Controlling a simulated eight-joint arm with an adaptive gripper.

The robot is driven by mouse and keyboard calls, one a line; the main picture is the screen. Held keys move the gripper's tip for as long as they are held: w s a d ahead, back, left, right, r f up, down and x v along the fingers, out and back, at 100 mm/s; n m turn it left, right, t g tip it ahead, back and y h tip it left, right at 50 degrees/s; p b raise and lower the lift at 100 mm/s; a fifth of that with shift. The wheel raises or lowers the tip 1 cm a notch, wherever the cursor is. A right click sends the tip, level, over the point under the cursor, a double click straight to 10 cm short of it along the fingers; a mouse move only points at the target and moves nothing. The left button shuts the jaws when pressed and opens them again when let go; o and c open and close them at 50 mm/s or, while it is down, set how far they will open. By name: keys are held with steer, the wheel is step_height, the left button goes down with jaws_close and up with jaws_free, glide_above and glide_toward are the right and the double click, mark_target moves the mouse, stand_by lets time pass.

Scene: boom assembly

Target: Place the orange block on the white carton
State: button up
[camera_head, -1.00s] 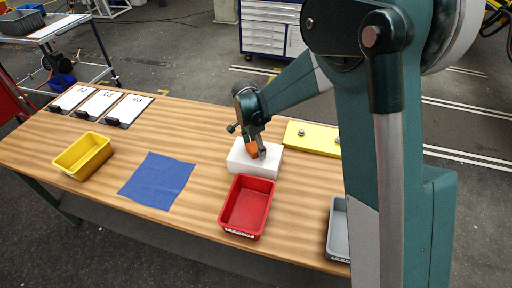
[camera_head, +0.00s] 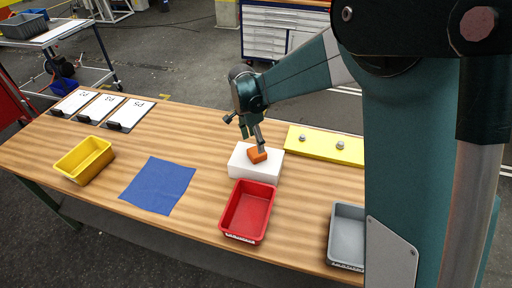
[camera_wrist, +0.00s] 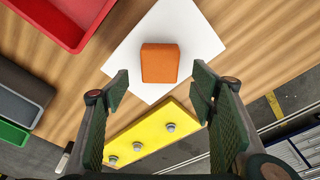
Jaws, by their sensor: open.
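The orange block (camera_head: 257,155) rests on top of the white carton (camera_head: 243,168) on the wooden table. In the wrist view the orange block (camera_wrist: 160,63) lies near the middle of the white carton's top (camera_wrist: 190,35), with white showing around it. My gripper (camera_head: 254,143) is just above and behind the block. In the wrist view my gripper (camera_wrist: 160,92) is open, its two fingers spread wide on either side with nothing between the pads, and the block lies beyond the fingertips.
A red bin (camera_head: 248,210) stands in front of the carton. A yellow plate with knobs (camera_head: 325,145) lies behind right. A grey bin (camera_head: 346,236) is at the right, and a blue cloth (camera_head: 158,185), yellow bin (camera_head: 84,160) and clipboards (camera_head: 102,107) are left.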

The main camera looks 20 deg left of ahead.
mark_target(254, 153)
steer(key=shift+s+a+r, duration=0.15)
steer(key=shift+r, duration=1.05)
steer(key=shift+s+a+r, duration=0.1)
steer(key=shift+s+r, duration=0.05)
steer(key=shift+r, duration=1)
steer(key=shift+d, duration=0.1)
steer(key=s+d+r+n+t+y, duration=0.1)
steer(key=s+d+r, duration=0.3)
steer(key=d, duration=0.5)
steer(key=s+d+r+n+t, duration=0.1)
steer(key=s+d+r+n, duration=0.1)
steer(key=d+r, duration=0.5)
steer(key=s+d+r+n+y, duration=0.1)
steer(key=s+d+r, duration=0.2)
steer(key=d, duration=0.7)
steer(key=s+d+f+n+t, duration=0.1)
steer(key=s+d+n+t, duration=0.3)
steer(key=s+d, duration=1.4)
steer(key=shift+s+d+f+n+h, duration=0.25)
steer(key=shift+d+n+h, duration=0.15)
steer(key=shift+d+n, duration=0.15)
